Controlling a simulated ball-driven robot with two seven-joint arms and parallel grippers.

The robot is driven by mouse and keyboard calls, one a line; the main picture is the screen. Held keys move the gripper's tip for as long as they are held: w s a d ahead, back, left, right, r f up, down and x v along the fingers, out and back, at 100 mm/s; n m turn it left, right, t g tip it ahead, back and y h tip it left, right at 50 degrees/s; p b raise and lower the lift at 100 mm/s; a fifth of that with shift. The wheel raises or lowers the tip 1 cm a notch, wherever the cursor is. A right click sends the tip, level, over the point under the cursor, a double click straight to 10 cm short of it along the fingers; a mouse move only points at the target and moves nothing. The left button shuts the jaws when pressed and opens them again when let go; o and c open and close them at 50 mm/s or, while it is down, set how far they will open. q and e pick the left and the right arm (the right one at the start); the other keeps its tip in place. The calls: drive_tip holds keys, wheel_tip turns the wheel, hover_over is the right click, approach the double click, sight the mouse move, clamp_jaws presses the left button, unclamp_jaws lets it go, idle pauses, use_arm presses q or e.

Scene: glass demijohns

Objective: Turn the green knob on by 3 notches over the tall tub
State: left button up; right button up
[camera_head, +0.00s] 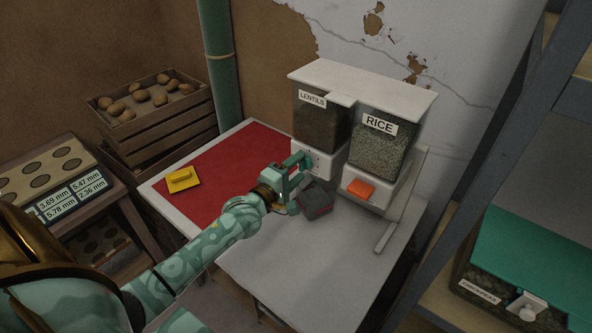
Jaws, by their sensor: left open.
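The dispenser with the lentils bin (318,122) and the rice bin (380,145) stands at the back of the table. I cannot make out a green knob apart from my teal gripper under the lentils bin. My right gripper is out of view.
A yellow block with a handle (183,179) lies on the red mat (215,178). A potato crate (165,135) stands behind left. A rack with number labels (45,180) is at the left. A shelf with a chickpeas bin (480,292) is at the right. The table's front (290,270) is clear.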

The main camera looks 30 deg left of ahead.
use_arm(q)
drive_tip(key=c, duration=1)
